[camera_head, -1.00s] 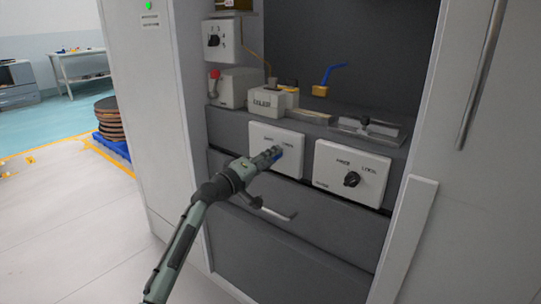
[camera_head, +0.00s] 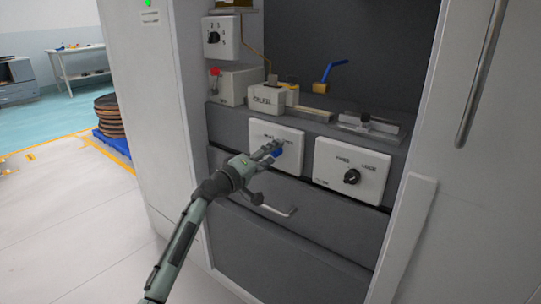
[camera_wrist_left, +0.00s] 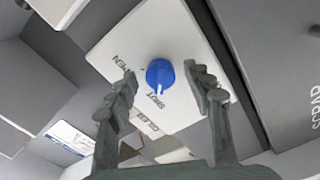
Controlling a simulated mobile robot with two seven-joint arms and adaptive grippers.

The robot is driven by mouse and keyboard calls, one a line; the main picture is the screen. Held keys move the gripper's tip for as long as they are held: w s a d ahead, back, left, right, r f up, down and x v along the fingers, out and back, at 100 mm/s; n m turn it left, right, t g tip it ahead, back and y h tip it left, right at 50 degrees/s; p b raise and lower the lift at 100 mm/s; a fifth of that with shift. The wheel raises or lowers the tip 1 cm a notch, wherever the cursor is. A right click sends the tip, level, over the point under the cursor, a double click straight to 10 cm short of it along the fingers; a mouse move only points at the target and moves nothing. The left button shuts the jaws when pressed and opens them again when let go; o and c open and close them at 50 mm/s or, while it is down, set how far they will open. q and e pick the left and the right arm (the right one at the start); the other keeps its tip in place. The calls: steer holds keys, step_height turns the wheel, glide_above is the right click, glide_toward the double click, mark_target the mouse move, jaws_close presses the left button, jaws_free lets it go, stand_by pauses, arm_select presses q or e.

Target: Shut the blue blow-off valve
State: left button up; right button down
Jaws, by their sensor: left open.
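A blue knob (camera_wrist_left: 160,74) sits on a white plate (camera_wrist_left: 190,22) in the left wrist view, with the words OPEN and SHUT beside it. Its pale pointer mark faces the SHUT word. In the head view the plate (camera_head: 292,138) is on the grey cabinet front, and the knob is partly covered by my fingers. My left gripper (camera_head: 273,150) is open in front of the plate, its fingers on either side of the knob; I cannot tell whether they touch it. A blue lever (camera_head: 338,66) on a brass body stands farther back on the ledge. My right gripper is not in view.
A second white plate with a black knob (camera_head: 351,177) is to the right. A drawer handle (camera_head: 275,210) is below my gripper. White cabinet walls flank the recess.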

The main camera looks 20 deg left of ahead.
arm_select(q)
steer(key=shift+s+a, duration=0.1)
steer(key=shift+s, duration=0.2)
steer(key=v, duration=1.1)
steer(key=shift+s, duration=0.2)
